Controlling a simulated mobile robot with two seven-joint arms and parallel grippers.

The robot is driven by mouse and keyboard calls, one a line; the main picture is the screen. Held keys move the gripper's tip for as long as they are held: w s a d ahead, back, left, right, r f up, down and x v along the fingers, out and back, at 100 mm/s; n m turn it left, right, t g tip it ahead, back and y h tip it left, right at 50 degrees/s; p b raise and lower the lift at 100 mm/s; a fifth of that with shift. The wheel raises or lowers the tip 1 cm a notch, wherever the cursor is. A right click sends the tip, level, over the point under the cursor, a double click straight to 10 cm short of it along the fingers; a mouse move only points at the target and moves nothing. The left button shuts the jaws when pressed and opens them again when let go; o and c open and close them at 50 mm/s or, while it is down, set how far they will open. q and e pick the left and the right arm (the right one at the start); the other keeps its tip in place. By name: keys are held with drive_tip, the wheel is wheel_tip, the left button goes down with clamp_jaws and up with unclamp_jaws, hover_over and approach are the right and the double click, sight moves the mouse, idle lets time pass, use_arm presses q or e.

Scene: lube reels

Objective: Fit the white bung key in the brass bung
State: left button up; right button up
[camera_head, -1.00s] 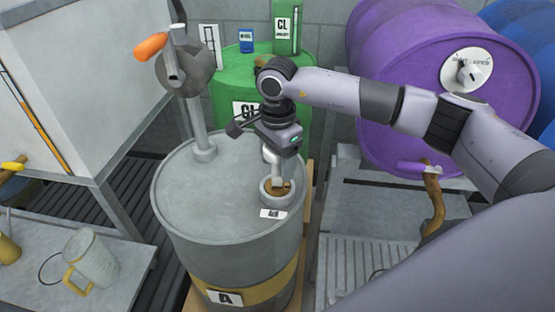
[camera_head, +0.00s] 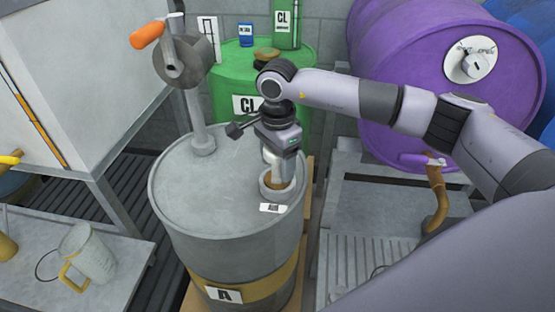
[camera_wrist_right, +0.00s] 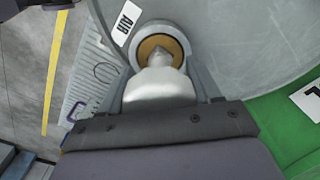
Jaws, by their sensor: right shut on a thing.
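The brass bung (camera_head: 272,187) sits in a grey collar near the right side of the grey drum's (camera_head: 205,215) top, beside a label that reads AIR. It also shows in the right wrist view (camera_wrist_right: 146,46). My right gripper (camera_head: 270,158) points down over it and is shut on the white bung key (camera_wrist_right: 160,85). The key's pointed end lies over the bung in the wrist view; I cannot tell if it is seated. The key (camera_head: 268,157) is partly hidden by my gripper in the head view. My left gripper is not in view.
A hand pump (camera_head: 190,60) with an orange handle rises from the drum's left side. A green drum (camera_head: 225,85) stands behind, a purple drum (camera_head: 400,70) lies at the right. A jug (camera_head: 90,250) stands on the left bench.

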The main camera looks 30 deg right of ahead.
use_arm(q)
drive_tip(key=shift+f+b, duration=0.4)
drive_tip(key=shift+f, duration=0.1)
use_arm(e)
drive_tip(key=shift+f, duration=0.6)
drive_tip(key=o, duration=1.2)
drive_tip(key=shift+c, duration=0.2)
drive_tip(key=shift+r, duration=0.45)
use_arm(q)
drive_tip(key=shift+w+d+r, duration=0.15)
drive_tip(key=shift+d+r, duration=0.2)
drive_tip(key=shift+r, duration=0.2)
use_arm(e)
wheel_tip(320, 180, up, 6)
drive_tip(key=shift+r, duration=0.15)
drive_tip(key=shift+a, duration=0.1)
